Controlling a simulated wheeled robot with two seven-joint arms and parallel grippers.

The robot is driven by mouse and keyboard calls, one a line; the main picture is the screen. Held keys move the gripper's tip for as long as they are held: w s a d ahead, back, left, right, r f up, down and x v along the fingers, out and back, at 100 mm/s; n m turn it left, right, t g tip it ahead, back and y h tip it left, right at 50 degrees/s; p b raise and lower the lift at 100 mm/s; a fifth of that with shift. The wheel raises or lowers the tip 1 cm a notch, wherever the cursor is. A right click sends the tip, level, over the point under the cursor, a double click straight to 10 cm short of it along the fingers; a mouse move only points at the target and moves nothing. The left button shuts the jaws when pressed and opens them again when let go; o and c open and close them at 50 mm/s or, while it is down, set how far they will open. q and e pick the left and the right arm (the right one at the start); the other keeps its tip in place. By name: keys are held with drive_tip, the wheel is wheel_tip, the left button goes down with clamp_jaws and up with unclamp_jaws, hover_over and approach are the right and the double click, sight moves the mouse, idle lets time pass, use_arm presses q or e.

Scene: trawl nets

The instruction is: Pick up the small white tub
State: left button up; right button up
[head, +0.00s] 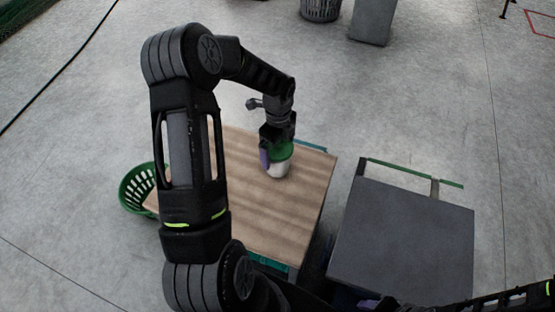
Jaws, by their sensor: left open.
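The small white tub (277,169) stands on the wooden table top (300,215), with green at its upper part. My left gripper (276,150) points down over the tub, with its fingers at the tub's upper part. One purple finger pad shows at the tub's left side. The gripper is open; whether it touches the tub I cannot tell. The gripper hides part of the tub's top. My right gripper is not in view; part of my right arm shows at the bottom right.
A green basket (136,190) stands on the floor at the table's left. A dark grey table (402,240) stands to the right, across a narrow gap. A grey basket (320,8) and a grey block (372,22) are at the back. The wooden top's right part is clear.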

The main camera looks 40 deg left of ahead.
use_arm(q)
drive_tip(key=shift+c, duration=0.4)
drive_tip(key=c, duration=1.5)
